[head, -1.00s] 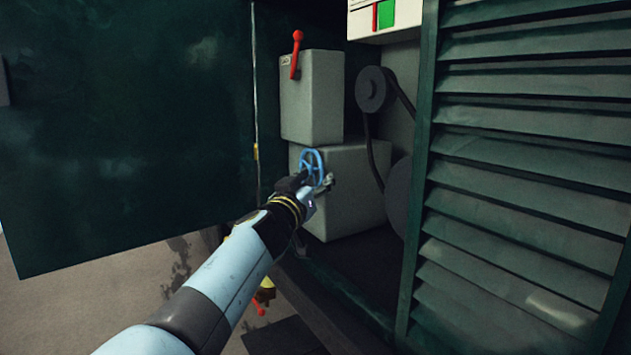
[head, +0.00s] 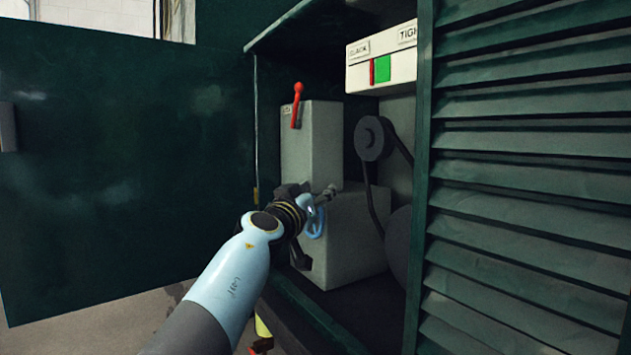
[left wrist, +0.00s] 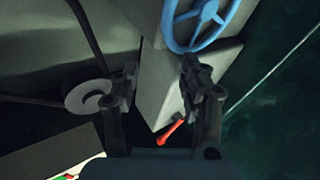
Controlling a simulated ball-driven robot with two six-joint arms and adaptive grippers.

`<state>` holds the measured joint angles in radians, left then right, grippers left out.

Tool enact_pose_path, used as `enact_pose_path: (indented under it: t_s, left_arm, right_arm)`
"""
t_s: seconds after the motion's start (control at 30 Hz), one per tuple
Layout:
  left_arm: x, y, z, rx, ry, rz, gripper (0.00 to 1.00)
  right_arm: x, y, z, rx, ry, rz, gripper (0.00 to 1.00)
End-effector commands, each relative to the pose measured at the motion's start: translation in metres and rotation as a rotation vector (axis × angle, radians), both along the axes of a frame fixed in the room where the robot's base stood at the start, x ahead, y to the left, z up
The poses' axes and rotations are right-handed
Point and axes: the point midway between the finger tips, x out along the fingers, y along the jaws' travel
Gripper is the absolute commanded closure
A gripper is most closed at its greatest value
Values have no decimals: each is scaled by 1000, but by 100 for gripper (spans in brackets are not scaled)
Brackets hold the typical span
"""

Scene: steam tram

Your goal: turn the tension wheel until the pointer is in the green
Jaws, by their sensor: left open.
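The blue tension wheel (head: 317,222) sits on the front of the lower grey box. In the head view my left gripper hides much of it. In the left wrist view the wheel (left wrist: 205,22) shows at the top, its rim close to the right-hand fingertip and not between the fingers. My left gripper (head: 316,226) is open, its fingers spread in front of the wheel; they also show in the wrist view (left wrist: 157,74). The white gauge (head: 407,75) has a green patch (head: 382,68) and a narrow red mark (head: 372,71) at its left edge. Contact is unclear. My right gripper is out of view.
A grey upper box (head: 312,150) with a red lever (head: 297,106) stands above the lower grey box (head: 345,250). A dark pulley and belt (head: 370,138) are to the right. A green door (head: 130,170) and louvred panel (head: 530,170) flank the opening.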

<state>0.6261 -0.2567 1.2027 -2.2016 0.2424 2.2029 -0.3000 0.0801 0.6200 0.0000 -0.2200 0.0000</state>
Motion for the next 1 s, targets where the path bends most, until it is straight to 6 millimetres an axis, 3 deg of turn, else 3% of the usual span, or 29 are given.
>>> enact_pose_path:
  t_s: [0.1,0.33,0.83,1.0]
  left_arm:
    - [0,0,15,-1,-2,-1,56]
    - [0,0,27,0,3,1,56]
    - [0,0,28,48,-15,7,59]
    - [0,-5,17,103,-31,-8,59]
  right_arm:
    - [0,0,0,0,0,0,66]
    - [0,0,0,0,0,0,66]
    - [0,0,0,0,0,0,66]
    - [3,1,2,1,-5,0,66]
